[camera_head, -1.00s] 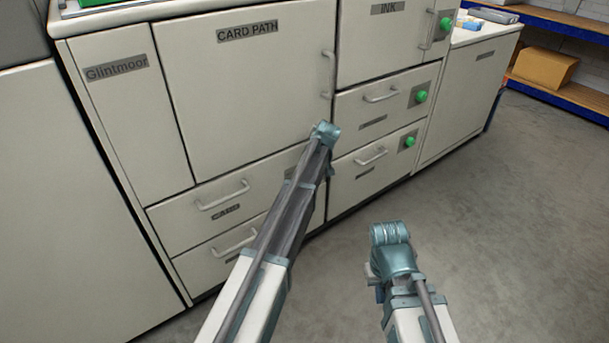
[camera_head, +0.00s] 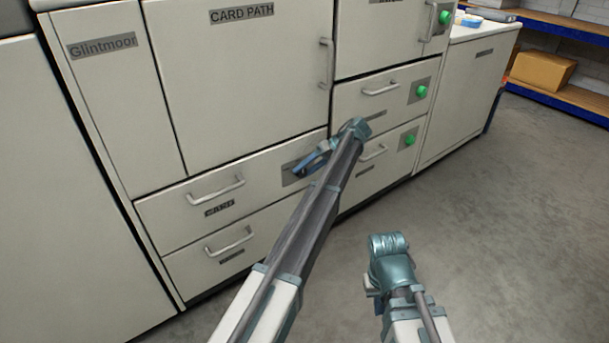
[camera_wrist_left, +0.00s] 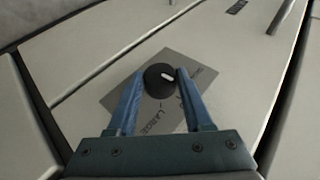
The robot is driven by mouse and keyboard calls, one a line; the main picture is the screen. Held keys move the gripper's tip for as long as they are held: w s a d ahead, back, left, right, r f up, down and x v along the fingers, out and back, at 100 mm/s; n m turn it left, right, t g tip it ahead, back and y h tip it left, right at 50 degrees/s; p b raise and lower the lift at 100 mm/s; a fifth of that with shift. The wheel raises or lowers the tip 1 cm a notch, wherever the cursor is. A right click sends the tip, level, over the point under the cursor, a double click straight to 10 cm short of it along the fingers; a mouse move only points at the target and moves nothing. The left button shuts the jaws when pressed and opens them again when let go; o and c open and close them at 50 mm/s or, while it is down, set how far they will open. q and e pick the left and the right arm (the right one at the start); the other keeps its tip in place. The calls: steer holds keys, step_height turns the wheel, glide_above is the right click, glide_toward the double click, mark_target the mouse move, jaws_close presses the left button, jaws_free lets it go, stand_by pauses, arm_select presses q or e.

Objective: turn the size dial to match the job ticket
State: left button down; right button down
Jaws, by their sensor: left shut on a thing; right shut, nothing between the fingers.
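The size dial (camera_wrist_left: 155,84) is a round black knob with a white pointer mark, on a grey plate (camera_wrist_left: 122,97) in the left wrist view. The mark lies right of the knob's middle and points roughly right. "LARGE" is printed below the knob; other lettering to the right is too small to read. My left gripper (camera_wrist_left: 161,80) has its blue fingers on both sides of the knob, shut on it. In the head view my left gripper (camera_head: 303,167) is at the plate on the upper left drawer, and the dial is hidden. My right gripper (camera_head: 373,291) is low, mostly hidden, shut and empty. No job ticket is visible.
The pale Glintmoor cabinet has a CARD PATH door (camera_head: 240,90) and drawers with bar handles (camera_head: 216,191). Green knobs (camera_head: 421,91) sit on the right-hand drawers. A shelf with a cardboard box (camera_head: 543,70) stands at the back right. The floor at right is clear.

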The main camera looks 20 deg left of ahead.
arm_select(q)
steer(key=shift+g, duration=0.3)
arm_select(e)
steer(key=shift+f, duration=0.45)
arm_select(q)
steer(key=shift+c, duration=1.6)
jaws_free()
